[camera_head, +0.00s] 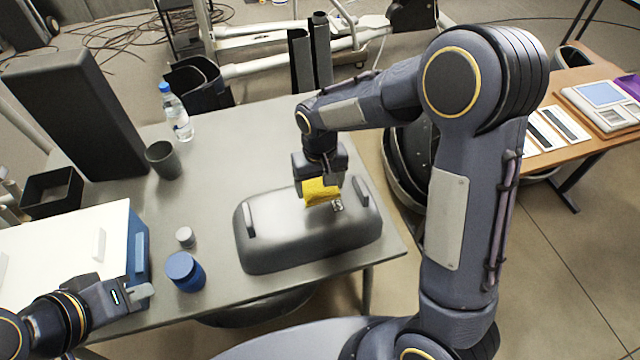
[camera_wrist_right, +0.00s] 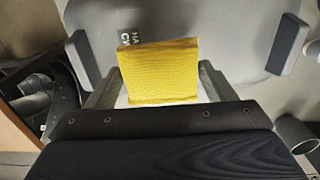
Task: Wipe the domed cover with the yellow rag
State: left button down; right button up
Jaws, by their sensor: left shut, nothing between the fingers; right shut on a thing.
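The grey domed cover (camera_head: 290,238) lies on the grey table near its front right corner, with a dark handle at each end. My right gripper (camera_head: 321,180) is above the cover's right half, shut on the yellow rag (camera_head: 320,192). The rag hangs at or just over the cover's top, beside a small printed marking; I cannot tell if they touch. The right wrist view shows the rag (camera_wrist_right: 160,72) between the fingers, with the cover (camera_wrist_right: 225,35) beyond. My left gripper (camera_head: 143,291) is shut and empty at the lower left, in front of the white-topped box.
A blue jar (camera_head: 186,272), small grey cap (camera_head: 185,237), dark cup (camera_head: 163,160), water bottle (camera_head: 176,115) and tall black box (camera_head: 78,115) stand on the table (camera_head: 225,150). A white-topped blue box (camera_head: 70,245) is at left. The table's back middle is clear.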

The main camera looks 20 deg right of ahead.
jog(key=shift+r, duration=0.5)
jog(key=shift+r+p, duration=1.25)
jog(key=shift+r, duration=0.3)
jog(key=shift+f, duration=0.1)
